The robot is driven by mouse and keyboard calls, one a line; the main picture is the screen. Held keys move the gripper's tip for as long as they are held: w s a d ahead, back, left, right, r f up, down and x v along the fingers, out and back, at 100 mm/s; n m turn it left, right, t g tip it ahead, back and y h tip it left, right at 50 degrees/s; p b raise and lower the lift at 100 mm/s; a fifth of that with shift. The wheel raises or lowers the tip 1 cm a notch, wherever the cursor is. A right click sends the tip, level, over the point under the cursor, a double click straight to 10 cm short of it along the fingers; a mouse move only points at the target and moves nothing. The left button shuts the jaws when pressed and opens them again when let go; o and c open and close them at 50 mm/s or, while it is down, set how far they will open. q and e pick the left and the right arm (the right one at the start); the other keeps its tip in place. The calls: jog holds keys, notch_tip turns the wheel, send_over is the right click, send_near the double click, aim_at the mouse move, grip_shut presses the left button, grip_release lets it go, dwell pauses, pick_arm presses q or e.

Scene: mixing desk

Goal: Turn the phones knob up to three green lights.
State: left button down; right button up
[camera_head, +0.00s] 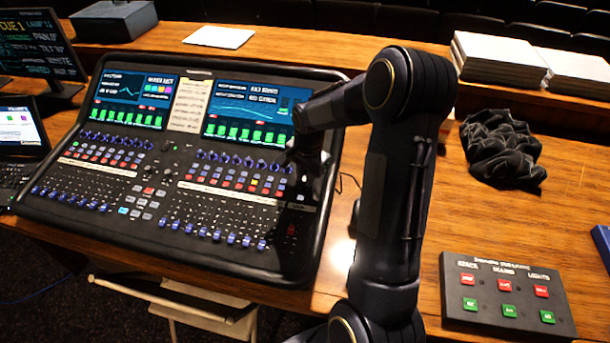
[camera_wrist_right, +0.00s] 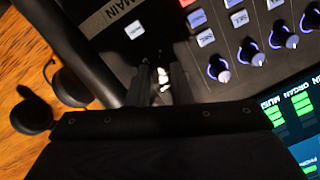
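The mixing desk (camera_head: 165,150) stands on the wooden table at the left. My right arm reaches over its right side, and my right gripper (camera_head: 309,165) points down at the desk's right edge, dark against dark. In the right wrist view the two dark fingers of my right gripper (camera_wrist_right: 163,88) stand close to the panel, one on each side of a small spot with white marks. This spot may be the phones knob, mostly hidden by the fingers; I cannot tell whether they touch it. No green lights for it can be made out. My left gripper is not in view.
Lit knobs (camera_wrist_right: 251,52) and buttons (camera_wrist_right: 205,38) sit right of the fingers. Black headphones (camera_wrist_right: 60,95) lie beside the desk. A button box (camera_head: 505,298), a crumpled black cloth (camera_head: 502,148) and white paper stacks (camera_head: 500,58) are on the table to the right.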

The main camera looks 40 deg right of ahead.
grip_shut()
jog(key=m+b, duration=0.1)
jog(key=m, duration=0.1)
jog(key=shift+m+b, duration=0.3)
jog(key=shift+b, duration=0.05)
jog(key=m, duration=0.2)
jog(key=shift+a+m+t, duration=0.1)
jog(key=shift+m+t, duration=0.2)
jog(key=m, duration=0.2)
jog(key=shift+r+m, duration=0.1)
jog(key=shift+m, duration=0.3)
jog(key=shift+m+h+p, duration=0.3)
jog(key=shift+m+p, duration=0.25)
jog(key=shift+m, duration=1.35)
jog(key=o, duration=0.8)
grip_release()
jog(key=shift+o, duration=0.2)
